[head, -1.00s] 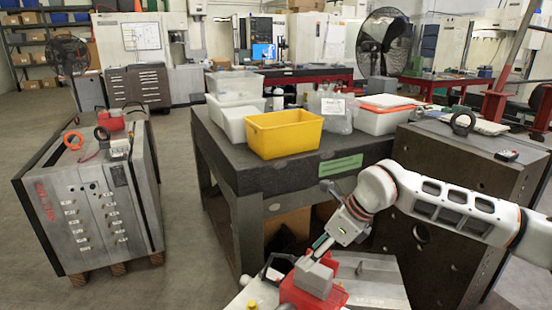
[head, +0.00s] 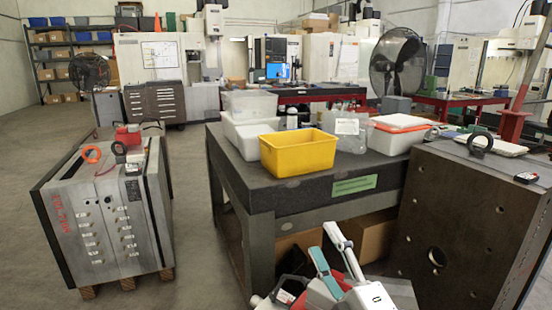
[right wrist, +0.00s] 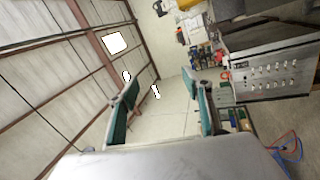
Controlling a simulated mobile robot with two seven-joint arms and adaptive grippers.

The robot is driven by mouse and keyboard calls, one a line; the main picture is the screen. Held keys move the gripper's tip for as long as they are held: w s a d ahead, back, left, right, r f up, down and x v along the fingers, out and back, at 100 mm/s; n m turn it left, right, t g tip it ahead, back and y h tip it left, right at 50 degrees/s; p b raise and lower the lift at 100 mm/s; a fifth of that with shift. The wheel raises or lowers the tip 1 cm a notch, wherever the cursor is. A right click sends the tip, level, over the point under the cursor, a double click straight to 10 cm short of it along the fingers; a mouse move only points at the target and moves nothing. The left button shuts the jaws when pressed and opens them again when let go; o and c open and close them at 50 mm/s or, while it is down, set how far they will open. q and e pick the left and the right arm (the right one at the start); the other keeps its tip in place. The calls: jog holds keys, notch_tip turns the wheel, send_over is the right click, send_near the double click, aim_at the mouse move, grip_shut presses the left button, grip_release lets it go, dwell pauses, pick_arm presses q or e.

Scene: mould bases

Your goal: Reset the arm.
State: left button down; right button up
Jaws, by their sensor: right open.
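My right gripper (head: 334,258) shows at the bottom of the head view, fingers pointing up, in front of the dark table. Its teal-padded fingers stand apart with nothing between them. In the right wrist view the open fingers (right wrist: 166,100) frame the wall and ceiling, tilted on their side, with no object between. Most of the right arm is outside the head view. My left gripper is not in view.
The dark table (head: 240,180) carries a yellow bin (head: 298,155), white tubs and an orange-lidded box (head: 400,140). A large steel mould base (head: 470,210) stands at right, another (head: 105,225) at left on a pallet. Floor between left mould and table is clear.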

jog(key=s+d+f+m+g+h, duration=0.3)
jog(key=d+f+m+h, duration=0.2)
jog(key=d+f, duration=0.3)
jog(key=s+d+f+m+g+h, duration=0.25)
jog(key=d+f+m+h, duration=0.2)
jog(key=d+f, duration=0.4)
jog(key=s+d+f+m+g+h, duration=0.1)
jog(key=s+d+f+g, duration=0.35)
jog(key=s+f, duration=0.4)
jog(key=s+d+f+m+g+h, duration=0.25)
jog(key=s+d+f, duration=0.25)
jog(key=s, duration=0.6)
pick_arm(q)
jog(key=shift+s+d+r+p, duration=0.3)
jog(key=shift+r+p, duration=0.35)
jog(key=shift+p, duration=0.65)
pick_arm(e)
jog(key=w+a+f+m+t+y, duration=0.1)
jog(key=a+f+y, duration=0.3)
jog(key=a, duration=0.4)
jog(key=w+a+f+m+t+y, duration=0.1)
jog(key=a+f+t+y, duration=0.1)
jog(key=a+f+y, duration=0.2)
jog(key=shift+a+f+m, duration=0.3)
jog(key=shift+a+f, duration=0.85)
jog(key=shift+a, duration=0.9)
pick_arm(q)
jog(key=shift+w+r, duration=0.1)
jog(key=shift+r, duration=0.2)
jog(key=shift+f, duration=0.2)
